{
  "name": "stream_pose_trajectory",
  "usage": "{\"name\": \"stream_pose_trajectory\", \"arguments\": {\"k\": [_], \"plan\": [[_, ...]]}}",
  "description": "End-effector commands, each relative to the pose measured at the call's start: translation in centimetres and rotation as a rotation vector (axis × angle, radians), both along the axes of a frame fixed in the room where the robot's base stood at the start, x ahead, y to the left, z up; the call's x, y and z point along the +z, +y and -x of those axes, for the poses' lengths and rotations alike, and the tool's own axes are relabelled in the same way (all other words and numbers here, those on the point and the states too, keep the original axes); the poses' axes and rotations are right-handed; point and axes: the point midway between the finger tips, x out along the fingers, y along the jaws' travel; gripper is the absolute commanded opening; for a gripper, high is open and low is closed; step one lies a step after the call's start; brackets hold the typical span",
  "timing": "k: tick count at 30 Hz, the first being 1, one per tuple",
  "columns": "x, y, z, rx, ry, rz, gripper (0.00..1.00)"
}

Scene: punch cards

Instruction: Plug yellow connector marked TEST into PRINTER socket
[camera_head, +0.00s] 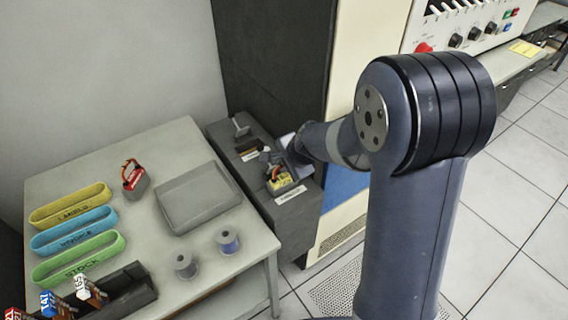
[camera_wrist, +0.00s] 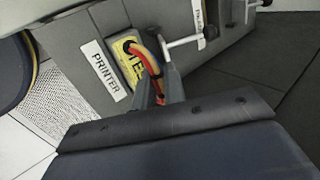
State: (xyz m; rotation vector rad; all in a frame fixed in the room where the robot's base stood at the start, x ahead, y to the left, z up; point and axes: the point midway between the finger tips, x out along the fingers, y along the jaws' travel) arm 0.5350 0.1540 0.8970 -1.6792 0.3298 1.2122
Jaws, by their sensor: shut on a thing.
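The yellow connector (camera_head: 281,182) with a red and orange cable loop sits at the front position of the grey socket box (camera_head: 303,212), beside the white PRINTER label (camera_head: 291,195). In the wrist view the yellow connector (camera_wrist: 125,46) shows part of its TEST marking, right next to the PRINTER label (camera_wrist: 103,69). My gripper (camera_wrist: 160,88) is shut on the connector at its cable loop; in the head view it reaches in from the right. The PRINTER socket opening is hidden under the connector, and I cannot tell how deep the connector sits.
A second slot (camera_head: 249,147) with its own label lies farther back, with T-shaped levers (camera_head: 241,129) near the slots. A tall cabinet (camera_head: 270,60) rises behind.

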Motion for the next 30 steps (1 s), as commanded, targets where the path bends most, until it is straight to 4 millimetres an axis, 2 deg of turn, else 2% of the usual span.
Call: {"name": "stream_pose_trajectory", "arguments": {"k": [11,29,30], "plan": [[0.0,0.0,0.0,-0.001,-0.002,0.000,0.00],[-1.2,0.0,-0.1,-0.001,-0.002,0.000,0.00],[-1.1,0.0,-0.1,-0.001,-0.002,0.000,0.13]]}}
